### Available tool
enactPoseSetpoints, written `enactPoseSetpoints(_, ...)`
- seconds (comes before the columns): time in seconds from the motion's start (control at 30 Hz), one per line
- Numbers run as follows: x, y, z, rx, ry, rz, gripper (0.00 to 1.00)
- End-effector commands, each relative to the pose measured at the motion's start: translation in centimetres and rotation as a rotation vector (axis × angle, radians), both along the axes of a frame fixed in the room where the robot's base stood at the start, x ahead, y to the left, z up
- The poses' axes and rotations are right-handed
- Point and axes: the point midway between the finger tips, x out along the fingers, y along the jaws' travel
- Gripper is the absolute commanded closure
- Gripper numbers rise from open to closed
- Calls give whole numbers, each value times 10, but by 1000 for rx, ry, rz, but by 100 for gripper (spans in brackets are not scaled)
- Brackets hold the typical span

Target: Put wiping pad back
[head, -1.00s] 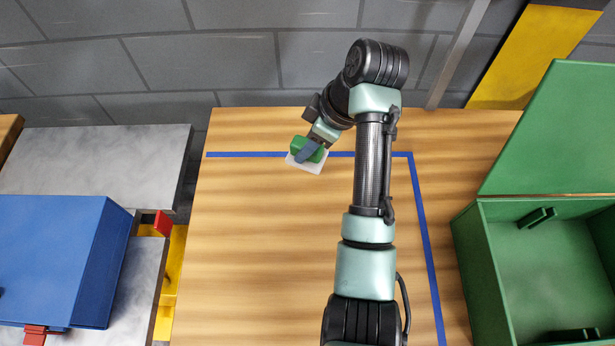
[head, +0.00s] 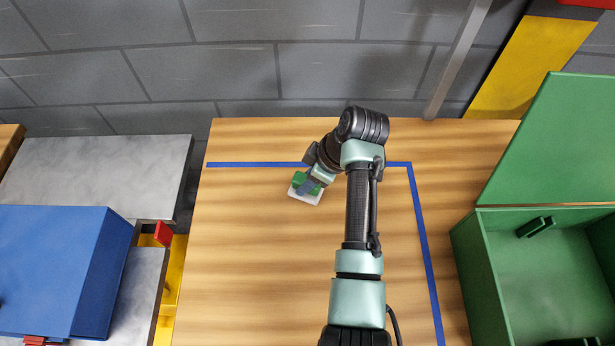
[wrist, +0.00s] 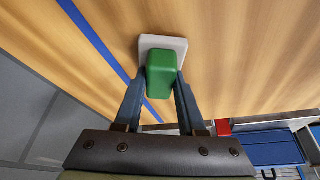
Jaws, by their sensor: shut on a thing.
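The wiping pad has a white base (head: 304,196) and a green grip block (wrist: 161,75). My gripper (head: 307,184) is shut on the green block, one finger on each side, as the wrist view shows. The white base (wrist: 163,43) lies beyond the fingertips in the wrist view. In the head view the pad is over the wooden table, just in front of the blue line. I cannot tell whether its base touches the table.
A blue tape line (head: 250,164) runs along the back and right of the wooden table (head: 260,270). An open green box (head: 480,250) stands at the right. A blue box (head: 50,265) is at the left, beside a red piece (head: 163,233). The table's middle is clear.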

Motion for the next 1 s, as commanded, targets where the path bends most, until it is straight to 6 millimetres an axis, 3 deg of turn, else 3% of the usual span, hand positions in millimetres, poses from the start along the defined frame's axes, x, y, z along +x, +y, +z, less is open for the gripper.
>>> enactPoseSetpoints(0.03,0,0,-1,0,0,0,55)
enactPoseSetpoints(0.17,0,0,-1,0,0,0,32)
enactPoseSetpoints(0.57,0,-2,7,1,-1,0,31)
enactPoseSetpoints(1.0,-12,-33,86,-1,-5,-2,31)
